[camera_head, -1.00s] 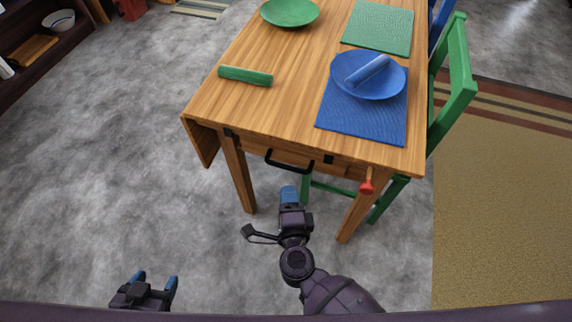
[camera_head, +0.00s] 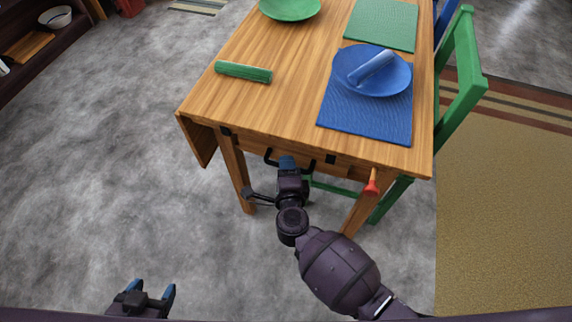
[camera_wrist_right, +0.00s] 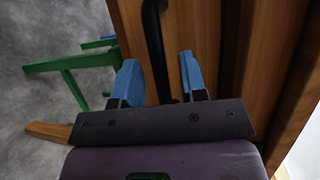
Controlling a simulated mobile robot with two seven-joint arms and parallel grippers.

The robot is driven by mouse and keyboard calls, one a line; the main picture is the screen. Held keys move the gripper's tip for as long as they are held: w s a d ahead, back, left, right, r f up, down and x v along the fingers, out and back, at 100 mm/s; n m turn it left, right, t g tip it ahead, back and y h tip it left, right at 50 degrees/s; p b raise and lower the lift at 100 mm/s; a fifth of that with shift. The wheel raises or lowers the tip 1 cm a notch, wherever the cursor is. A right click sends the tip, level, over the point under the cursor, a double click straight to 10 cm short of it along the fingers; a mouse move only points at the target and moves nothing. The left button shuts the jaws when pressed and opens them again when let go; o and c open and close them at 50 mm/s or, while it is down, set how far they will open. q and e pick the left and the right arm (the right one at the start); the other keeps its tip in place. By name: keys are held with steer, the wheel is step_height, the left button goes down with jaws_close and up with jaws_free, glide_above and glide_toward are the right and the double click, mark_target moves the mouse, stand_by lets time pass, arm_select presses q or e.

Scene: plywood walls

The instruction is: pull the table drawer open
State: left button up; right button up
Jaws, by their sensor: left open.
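The wooden table (camera_head: 250,104) has a drawer (camera_head: 300,153) under its near edge, and the drawer looks shut. A black bar handle (camera_head: 269,158) is on the drawer front. My right gripper (camera_head: 287,162) is at the handle and hides its middle in the head view. In the right wrist view the handle (camera_wrist_right: 153,40) runs between the two blue fingers of my right gripper (camera_wrist_right: 159,68), which are apart with gaps beside the bar. My left gripper (camera_head: 153,288) is open and empty, low at the bottom left, away from the table.
A red object (camera_head: 372,183) hangs at the table's near right corner. A green chair (camera_head: 462,90) stands at the right side. A blue plate (camera_head: 350,75), a green plate (camera_head: 290,8) and a green roll (camera_head: 243,71) are on the tabletop.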

steer(key=shift+w, duration=0.3)
steer(key=shift+c, duration=0.2)
jaws_close()
arm_select(q)
steer(key=shift+s+a, duration=0.1)
